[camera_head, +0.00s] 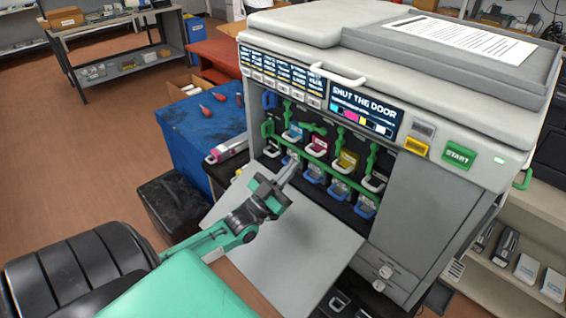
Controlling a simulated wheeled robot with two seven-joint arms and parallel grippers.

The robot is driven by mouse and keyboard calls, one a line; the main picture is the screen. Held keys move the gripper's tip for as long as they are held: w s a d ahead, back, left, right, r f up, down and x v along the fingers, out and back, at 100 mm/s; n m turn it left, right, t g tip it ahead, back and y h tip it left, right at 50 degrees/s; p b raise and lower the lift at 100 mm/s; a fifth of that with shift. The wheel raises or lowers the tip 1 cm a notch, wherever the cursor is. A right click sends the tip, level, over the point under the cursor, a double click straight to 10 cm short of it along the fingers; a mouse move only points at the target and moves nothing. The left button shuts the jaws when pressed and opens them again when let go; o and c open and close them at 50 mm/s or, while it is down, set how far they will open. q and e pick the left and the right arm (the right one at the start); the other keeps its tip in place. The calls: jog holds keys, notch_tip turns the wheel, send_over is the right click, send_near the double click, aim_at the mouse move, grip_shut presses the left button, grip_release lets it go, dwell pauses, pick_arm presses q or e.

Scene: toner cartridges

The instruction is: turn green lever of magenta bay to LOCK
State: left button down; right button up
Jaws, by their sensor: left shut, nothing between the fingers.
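The magenta bay (320,144) is in the open front of the big grey printer, with a magenta cartridge in it. Its green lever (313,128) lies nearly sideways, while the green levers of the neighbouring bays (341,138) stand roughly upright. Any lock marking is too small to read. My left gripper (294,166) is shut and empty. In the picture, its tips are below and left of the magenta bay, close to the lower row of blue handles and apart from the lever. My right gripper is not in view.
The printer's front door (290,250) hangs open under my left arm. A green bar (305,154) runs across below the bays. The screen (362,110) reads "SHUT THE DOOR". A loose magenta-and-white cartridge (227,150) lies left of the printer, near a blue-covered table (190,125).

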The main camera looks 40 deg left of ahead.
aim_at(313, 128)
pick_arm(q)
jog(key=p+x, duration=0.2)
jog(key=x, duration=0.6)
jog(key=shift+w+r+p, duration=0.15)
jog(key=shift+w+p, duration=0.15)
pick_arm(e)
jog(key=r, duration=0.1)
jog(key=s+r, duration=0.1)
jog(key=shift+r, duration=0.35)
pick_arm(q)
jog(key=shift+w+n, duration=0.2)
jog(key=shift+n, duration=0.2)
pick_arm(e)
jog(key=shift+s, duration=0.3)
